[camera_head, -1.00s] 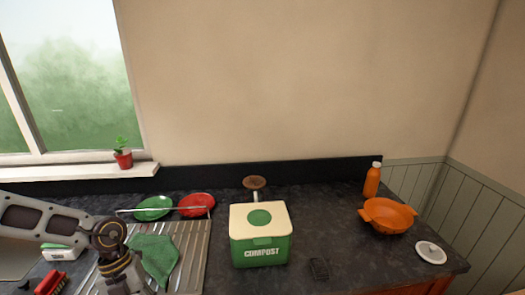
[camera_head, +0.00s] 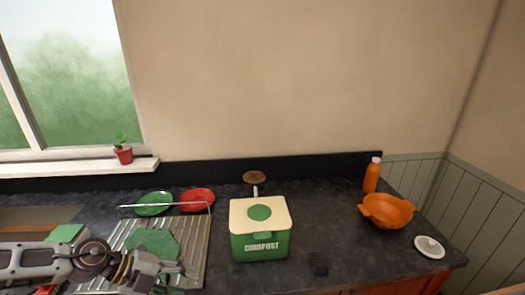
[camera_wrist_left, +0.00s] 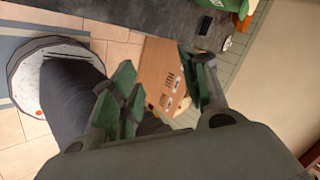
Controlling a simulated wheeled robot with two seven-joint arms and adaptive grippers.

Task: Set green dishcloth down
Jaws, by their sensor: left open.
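The green dishcloth (camera_head: 158,241) lies on the ribbed metal drainboard (camera_head: 195,248), behind my left gripper. Its near edge is partly hidden by my left arm. My left gripper (camera_head: 178,278) is at the front of the drainboard, nearer the camera than the cloth. In the left wrist view, my left gripper (camera_wrist_left: 160,95) has its green-padded fingers spread apart with nothing between them. The cloth does not show in that view. My right gripper is not in view.
A green compost bin (camera_head: 261,234) stands just right of the drainboard. A green plate (camera_head: 154,203) and red plate (camera_head: 198,198) are in the rack behind. An orange colander (camera_head: 386,211), orange bottle (camera_head: 372,175) and white lid (camera_head: 429,247) sit farther right.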

